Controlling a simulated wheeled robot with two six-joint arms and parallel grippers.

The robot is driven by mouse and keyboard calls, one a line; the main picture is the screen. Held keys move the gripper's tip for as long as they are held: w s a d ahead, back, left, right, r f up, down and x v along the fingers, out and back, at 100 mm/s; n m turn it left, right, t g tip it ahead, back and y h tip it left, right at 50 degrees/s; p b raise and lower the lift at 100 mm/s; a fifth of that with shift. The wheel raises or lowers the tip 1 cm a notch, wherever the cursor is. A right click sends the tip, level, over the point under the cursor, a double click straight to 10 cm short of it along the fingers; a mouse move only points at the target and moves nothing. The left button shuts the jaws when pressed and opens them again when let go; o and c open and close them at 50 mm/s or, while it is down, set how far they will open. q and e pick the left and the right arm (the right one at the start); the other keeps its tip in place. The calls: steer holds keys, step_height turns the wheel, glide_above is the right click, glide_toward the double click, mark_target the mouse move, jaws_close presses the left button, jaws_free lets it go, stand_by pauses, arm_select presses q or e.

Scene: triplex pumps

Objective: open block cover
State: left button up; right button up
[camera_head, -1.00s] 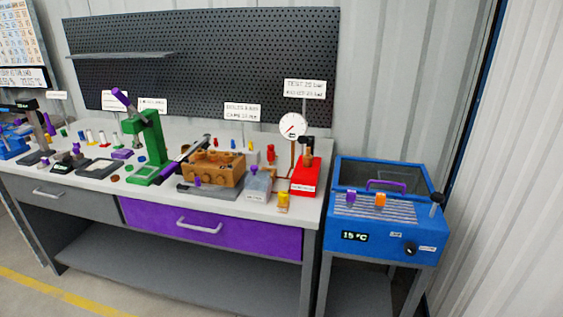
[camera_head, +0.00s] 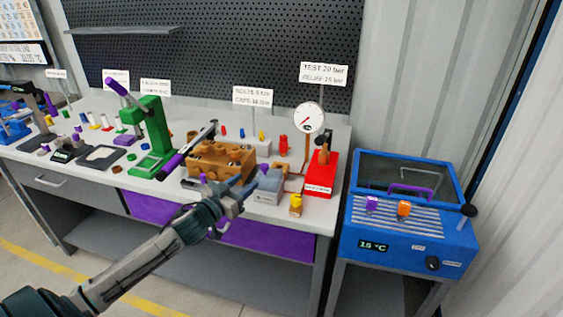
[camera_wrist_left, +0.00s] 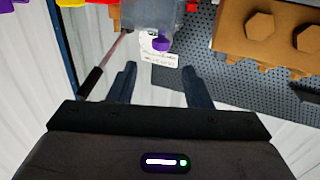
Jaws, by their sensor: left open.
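The grey box (camera_head: 267,187), which may be the block with the cover, stands at the bench's front, right of the brown block. It also shows at the top of the left wrist view (camera_wrist_left: 151,12), with a purple knob (camera_wrist_left: 161,43). The brown block (camera_head: 222,162) has hexagonal bolt heads, seen in the left wrist view (camera_wrist_left: 268,30). My left gripper (camera_head: 240,194) is open and empty, in front of the bench edge near the grey box. In the left wrist view its fingers (camera_wrist_left: 160,88) are apart, with the knob beyond them. My right gripper is not in view.
A red gauge stand (camera_head: 320,177) and a small yellow part (camera_head: 296,204) stand right of the grey box. A green press (camera_head: 152,135) stands to the left. A blue unit (camera_head: 415,238) with a lid stands right of the bench (camera_head: 318,222).

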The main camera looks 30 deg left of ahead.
mark_target(262, 169)
arm_select(q)
steer(key=shift+w+d+f+b, duration=0.15)
steer(key=shift+w+b, duration=0.35)
steer(key=shift+w, duration=1.9)
steer(key=shift+w+d+r+b, duration=0.15)
steer(key=shift+w+b, duration=0.35)
steer(key=shift+w, duration=1.85)
steer(key=shift+w+f, duration=0.1)
steer(key=shift+w, duration=0.35)
jaws_close()
